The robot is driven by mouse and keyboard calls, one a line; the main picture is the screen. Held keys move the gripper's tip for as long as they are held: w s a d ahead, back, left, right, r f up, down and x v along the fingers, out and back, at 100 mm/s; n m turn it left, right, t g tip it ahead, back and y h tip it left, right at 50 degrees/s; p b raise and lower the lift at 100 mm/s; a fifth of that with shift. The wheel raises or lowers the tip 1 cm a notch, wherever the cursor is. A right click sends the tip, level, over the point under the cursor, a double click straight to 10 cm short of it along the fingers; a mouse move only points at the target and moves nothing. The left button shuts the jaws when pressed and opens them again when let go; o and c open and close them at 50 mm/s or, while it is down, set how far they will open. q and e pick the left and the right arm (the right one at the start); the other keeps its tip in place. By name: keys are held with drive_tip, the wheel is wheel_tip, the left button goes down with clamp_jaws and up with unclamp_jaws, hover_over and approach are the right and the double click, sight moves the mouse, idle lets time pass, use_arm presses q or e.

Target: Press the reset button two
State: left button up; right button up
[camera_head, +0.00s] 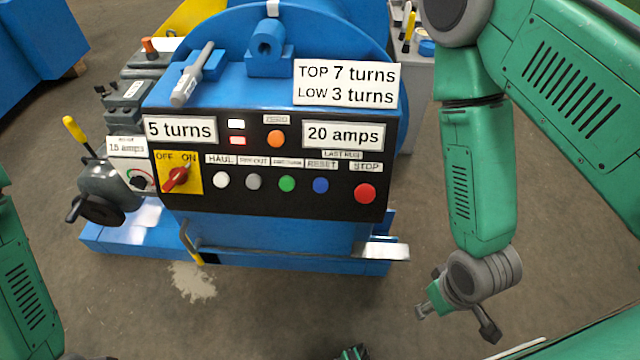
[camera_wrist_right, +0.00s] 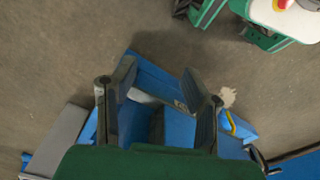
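The blue button (camera_head: 320,185) under the RESET label sits on the black control panel (camera_head: 250,200) of the blue machine, between the green button (camera_head: 287,184) and the red STOP button (camera_head: 365,193). Nothing touches it. My right gripper (camera_head: 456,320) hangs over the floor, to the right of and lower in the picture than the panel. In the right wrist view, its two dark fingers (camera_wrist_right: 160,75) stand apart with nothing between them, and parts of the blue machine show beyond. My left arm (camera_head: 22,285) shows at the left edge; its gripper cannot be made out.
A red rotary switch (camera_head: 178,178) on a yellow plate points towards ON. An orange button (camera_head: 276,139) sits under the ZERO label. Signs read "5 turns", "20 amps" and "TOP 7 turns LOW 3 turns". A metal-ended bar (camera_head: 380,251) juts out below the panel. The space before the panel is clear.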

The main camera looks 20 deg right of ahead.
clamp_jaws()
idle(1.3)
